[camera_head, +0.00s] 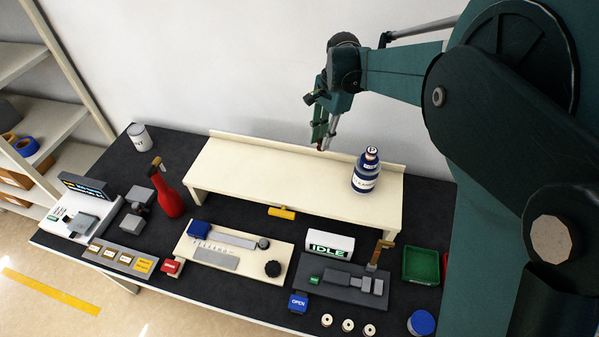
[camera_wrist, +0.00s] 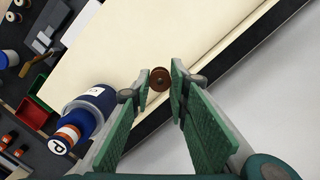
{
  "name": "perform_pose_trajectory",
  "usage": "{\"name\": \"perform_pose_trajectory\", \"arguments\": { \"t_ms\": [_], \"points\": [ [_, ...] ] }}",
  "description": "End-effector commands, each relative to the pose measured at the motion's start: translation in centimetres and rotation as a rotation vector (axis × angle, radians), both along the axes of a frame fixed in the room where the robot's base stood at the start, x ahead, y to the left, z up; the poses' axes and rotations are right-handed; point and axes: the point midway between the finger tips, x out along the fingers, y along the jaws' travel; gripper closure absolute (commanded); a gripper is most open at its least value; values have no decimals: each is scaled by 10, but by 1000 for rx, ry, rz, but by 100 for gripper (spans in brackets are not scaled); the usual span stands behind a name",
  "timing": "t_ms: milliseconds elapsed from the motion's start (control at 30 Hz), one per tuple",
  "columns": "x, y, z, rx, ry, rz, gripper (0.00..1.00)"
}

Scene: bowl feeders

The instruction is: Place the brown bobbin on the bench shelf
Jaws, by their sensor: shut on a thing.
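The brown bobbin (camera_wrist: 158,80) shows between my fingertips in the wrist view, near the shelf's back edge. My gripper (camera_wrist: 160,87) is shut on it. In the head view my gripper (camera_head: 321,142) points down over the back of the bench shelf, right of its middle, with a small reddish-brown spot of the bobbin at its tips. The bench shelf (camera_head: 270,165) is a long cream raised board on the dark bench; it also fills the middle of the wrist view (camera_wrist: 125,45). I cannot tell whether the bobbin touches the shelf.
A dark blue bottle (camera_head: 366,178) with white bands stands on the shelf's right end, close to my gripper in the wrist view (camera_wrist: 92,104). The shelf's left and middle are bare. A red bottle (camera_head: 170,200) stands left of it. Pale bobbins (camera_head: 348,325) lie at the bench front.

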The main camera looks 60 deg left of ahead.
Motion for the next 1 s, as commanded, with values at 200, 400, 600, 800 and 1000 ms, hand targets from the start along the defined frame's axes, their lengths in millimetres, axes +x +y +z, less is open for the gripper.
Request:
{"name": "perform_pose_trajectory", "arguments": {
  "t_ms": [200,400,600,800,1000],
  "points": [
    [0,0,-20,0,0,0,90],
    [0,0,-48,0,0,0,90],
    [0,0,-61,0,0,0,90],
    [0,0,-61,0,0,0,90],
    [0,0,-65,0,0,0,90]
  ]
}}
